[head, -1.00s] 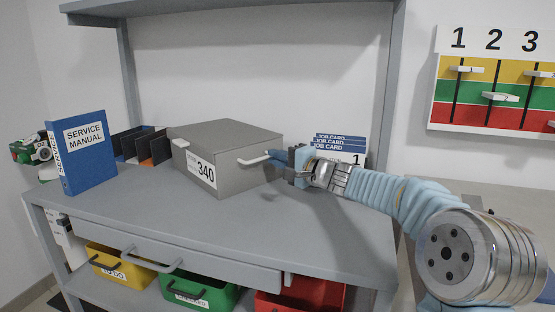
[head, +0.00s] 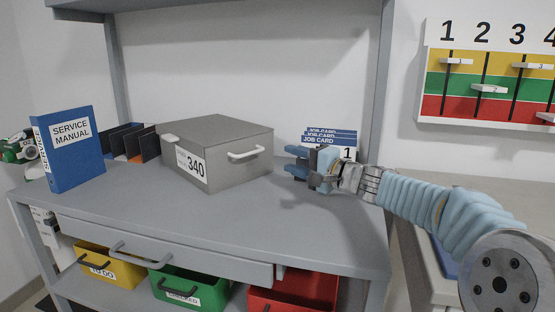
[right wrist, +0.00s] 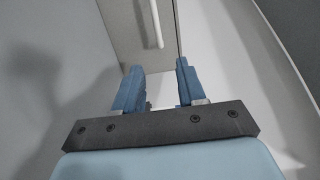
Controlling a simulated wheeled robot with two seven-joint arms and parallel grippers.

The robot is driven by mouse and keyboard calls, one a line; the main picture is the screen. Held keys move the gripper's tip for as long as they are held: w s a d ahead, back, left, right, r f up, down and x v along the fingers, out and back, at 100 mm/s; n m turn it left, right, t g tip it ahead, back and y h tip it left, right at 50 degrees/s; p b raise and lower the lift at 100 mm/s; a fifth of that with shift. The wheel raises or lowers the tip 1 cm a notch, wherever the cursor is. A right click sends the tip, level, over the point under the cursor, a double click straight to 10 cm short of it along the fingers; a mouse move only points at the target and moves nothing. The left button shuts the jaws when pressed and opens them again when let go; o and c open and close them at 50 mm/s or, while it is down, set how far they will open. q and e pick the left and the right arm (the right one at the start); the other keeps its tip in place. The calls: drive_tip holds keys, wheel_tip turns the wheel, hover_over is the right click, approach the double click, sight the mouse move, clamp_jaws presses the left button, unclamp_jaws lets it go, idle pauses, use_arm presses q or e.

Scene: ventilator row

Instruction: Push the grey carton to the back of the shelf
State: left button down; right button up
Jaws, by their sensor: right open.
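The grey carton (head: 200,165), labelled 340, sits on the grey shelf top (head: 190,218) with a pale handle (head: 250,153) on its right-hand face. My right gripper (head: 290,161) is open and empty, just right of the carton with a gap between them. In the right wrist view, the open fingers (right wrist: 160,68) point toward the carton (right wrist: 125,20) and its handle (right wrist: 151,22), with nothing between them. My left gripper is not in view.
A blue service manual (head: 69,148) and dark dividers (head: 127,143) stand left of the carton. Job cards (head: 332,140) stand behind my right gripper. Grey uprights (head: 381,90) flank the shelf. Yellow, green and red bins sit below. The front of the shelf top is clear.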

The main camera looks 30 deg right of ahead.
drive_tip(key=shift+v, duration=2.5)
